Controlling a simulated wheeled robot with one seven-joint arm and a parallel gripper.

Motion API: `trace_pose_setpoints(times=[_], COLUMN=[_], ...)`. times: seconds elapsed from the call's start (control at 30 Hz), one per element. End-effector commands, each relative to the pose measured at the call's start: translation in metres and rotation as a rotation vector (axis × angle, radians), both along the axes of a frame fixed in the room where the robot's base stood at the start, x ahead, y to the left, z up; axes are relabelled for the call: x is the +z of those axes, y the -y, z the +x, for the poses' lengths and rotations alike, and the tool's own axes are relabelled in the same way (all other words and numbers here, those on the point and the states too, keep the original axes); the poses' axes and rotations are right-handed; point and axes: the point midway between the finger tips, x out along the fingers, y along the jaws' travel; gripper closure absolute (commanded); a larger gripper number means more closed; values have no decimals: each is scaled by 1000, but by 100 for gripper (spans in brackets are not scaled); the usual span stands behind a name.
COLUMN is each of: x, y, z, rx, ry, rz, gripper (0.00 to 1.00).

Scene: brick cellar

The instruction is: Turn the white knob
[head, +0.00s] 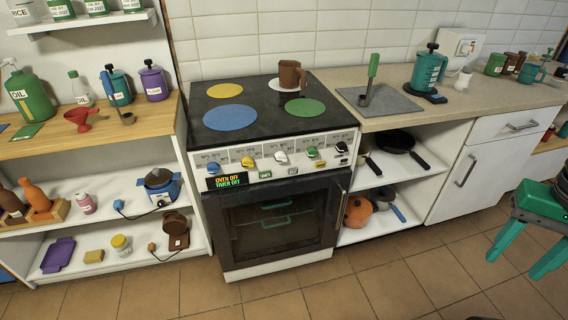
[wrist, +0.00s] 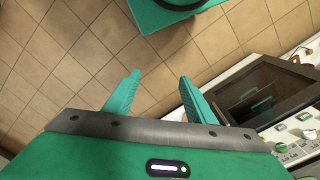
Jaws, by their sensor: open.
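The white knob (head: 281,157) is on the front control panel of the stove (head: 267,115), in the middle of a row of knobs. A yellow knob (head: 247,162) is to its left and a green knob (head: 313,153) to its right. My gripper (head: 522,255) is at the far right of the head view, well away from the knob and over the floor. Its green fingers are apart with nothing between them, as the wrist view (wrist: 159,77) also shows.
A blue knob (head: 213,167) and a black knob (head: 341,148) end the row. The oven door (head: 278,225) is shut below; the display (head: 227,181) reads oven off, timer off. A brown mug (head: 291,75) stands on the stove top. The tiled floor (head: 400,280) in front is clear.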

Motion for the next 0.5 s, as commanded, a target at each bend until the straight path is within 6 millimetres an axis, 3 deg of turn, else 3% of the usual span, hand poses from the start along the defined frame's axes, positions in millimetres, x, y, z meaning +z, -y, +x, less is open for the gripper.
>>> trace_pose_setpoints(times=[0.5], x=[-86], y=[34], z=[105], rx=[337], ry=[-137], rz=[-312], gripper=[50])
